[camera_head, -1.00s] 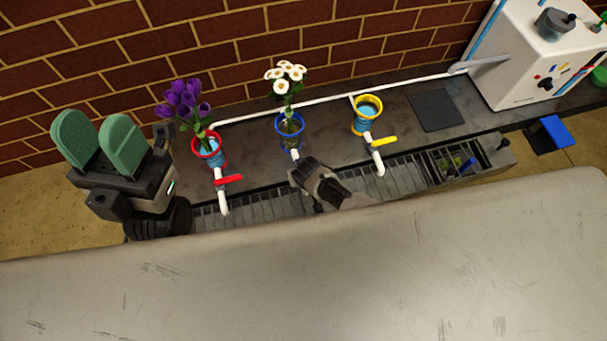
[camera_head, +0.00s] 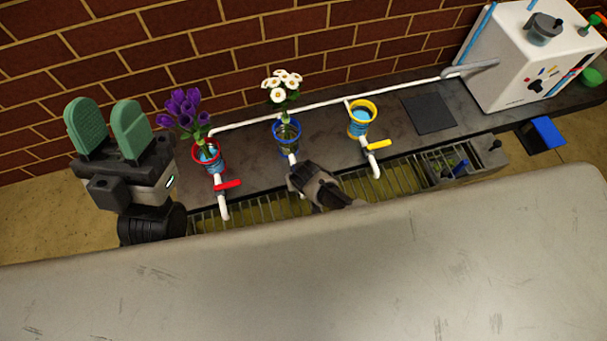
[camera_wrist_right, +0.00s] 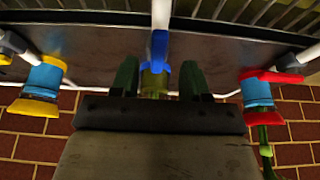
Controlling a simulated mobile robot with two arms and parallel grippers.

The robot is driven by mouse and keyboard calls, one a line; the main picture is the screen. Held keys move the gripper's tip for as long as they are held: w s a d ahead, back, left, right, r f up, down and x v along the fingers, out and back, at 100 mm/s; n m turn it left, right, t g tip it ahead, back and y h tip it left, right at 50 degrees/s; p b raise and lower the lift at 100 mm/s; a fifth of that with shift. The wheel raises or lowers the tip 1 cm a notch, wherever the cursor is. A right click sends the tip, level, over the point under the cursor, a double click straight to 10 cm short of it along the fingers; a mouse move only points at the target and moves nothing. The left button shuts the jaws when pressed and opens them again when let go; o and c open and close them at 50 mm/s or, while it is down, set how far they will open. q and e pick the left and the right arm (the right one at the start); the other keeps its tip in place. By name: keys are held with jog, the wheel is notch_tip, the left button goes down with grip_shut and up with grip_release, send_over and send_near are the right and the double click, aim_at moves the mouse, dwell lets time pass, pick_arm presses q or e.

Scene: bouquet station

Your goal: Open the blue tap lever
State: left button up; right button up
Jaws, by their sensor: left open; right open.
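The blue tap lever (camera_wrist_right: 158,48) shows in the right wrist view, below the blue-rimmed vase (camera_head: 287,137) that holds white daisies. My right gripper (camera_wrist_right: 157,80) is open, with one green finger on each side of the lever and a gap to each; I cannot tell whether it touches. In the head view my right gripper (camera_head: 308,176) hides the lever, and only a piece of white pipe shows above it. My left gripper (camera_head: 108,128) is open and empty, fingers up, at the left end of the counter.
A red lever (camera_head: 228,184) sits under the red vase (camera_head: 208,157) with purple tulips. A yellow lever (camera_head: 379,145) sits under the yellow vase (camera_head: 361,120). A slatted drain (camera_head: 400,180) runs along the front. A white machine (camera_head: 535,60) stands at right.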

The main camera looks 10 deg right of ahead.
pick_arm(q)
jog(key=w+f+g+y+p, duration=0.5)
jog(key=w+f+g, duration=0.2)
jog(key=f+g, duration=0.6)
jog(key=shift+a+f+g, duration=0.15)
jog(key=shift+a+g, duration=0.15)
jog(key=shift+g, duration=0.6)
pick_arm(e)
jog(key=v, duration=0.7)
jog(key=shift+r, duration=0.2)
pick_arm(q)
jog(key=shift+w, duration=0.1)
pick_arm(e)
jog(key=shift+s, duration=0.1)
